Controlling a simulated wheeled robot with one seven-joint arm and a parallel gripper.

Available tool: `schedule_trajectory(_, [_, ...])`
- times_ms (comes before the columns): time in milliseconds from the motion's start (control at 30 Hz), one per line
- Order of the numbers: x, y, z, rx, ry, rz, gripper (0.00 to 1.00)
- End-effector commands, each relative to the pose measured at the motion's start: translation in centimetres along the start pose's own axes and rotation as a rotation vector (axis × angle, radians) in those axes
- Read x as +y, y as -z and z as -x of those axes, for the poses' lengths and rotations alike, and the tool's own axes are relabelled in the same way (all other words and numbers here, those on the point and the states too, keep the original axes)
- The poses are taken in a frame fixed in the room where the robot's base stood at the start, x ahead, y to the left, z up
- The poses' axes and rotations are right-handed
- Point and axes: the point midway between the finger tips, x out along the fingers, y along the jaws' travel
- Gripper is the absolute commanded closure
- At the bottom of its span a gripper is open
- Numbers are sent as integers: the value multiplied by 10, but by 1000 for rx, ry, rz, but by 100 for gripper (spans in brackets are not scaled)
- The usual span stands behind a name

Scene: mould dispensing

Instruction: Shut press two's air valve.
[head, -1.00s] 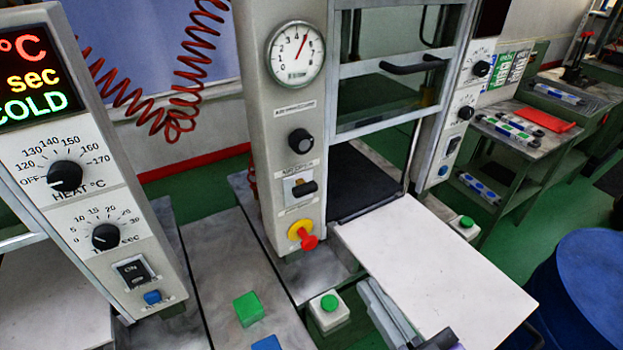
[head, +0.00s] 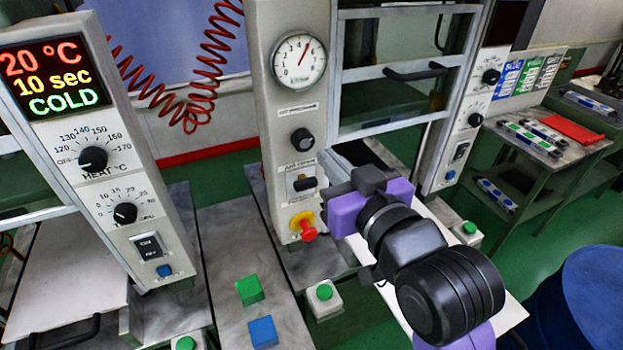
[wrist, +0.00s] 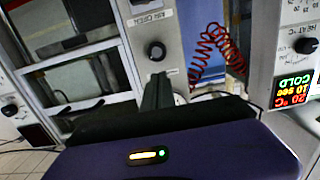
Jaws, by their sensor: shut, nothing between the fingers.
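The air valve is taken to be the small black lever (head: 305,184) on a light plate, low on the grey column under the pressure gauge (head: 299,60). The lever lies sideways, pointing right. In the upside-down wrist view, a dark part at the top edge may be this lever. My gripper (head: 330,165) is just right of the column, near the lever, apart from it as far as I can see. In the wrist view my gripper (wrist: 158,85) is shut and empty, its fingers pointing toward the column near the round black knob (wrist: 155,50).
The black knob (head: 302,139) sits above the lever, and a red button (head: 307,230) on yellow below it. The left press panel (head: 120,170) reads 20 °C, 10 sec, COLD. A red coiled hose (head: 205,85) hangs behind. A blue drum (head: 595,290) stands at right.

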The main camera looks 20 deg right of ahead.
Motion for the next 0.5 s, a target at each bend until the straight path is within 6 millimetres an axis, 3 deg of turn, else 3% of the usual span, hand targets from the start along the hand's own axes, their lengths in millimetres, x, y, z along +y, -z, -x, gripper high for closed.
schedule_trajectory(100, [1,-26,2,-100,-2,0,100])
schedule_trajectory(200, [1,-36,3,-144,-2,0,100])
schedule_trajectory(500, [1,-42,4,-165,-2,0,100])
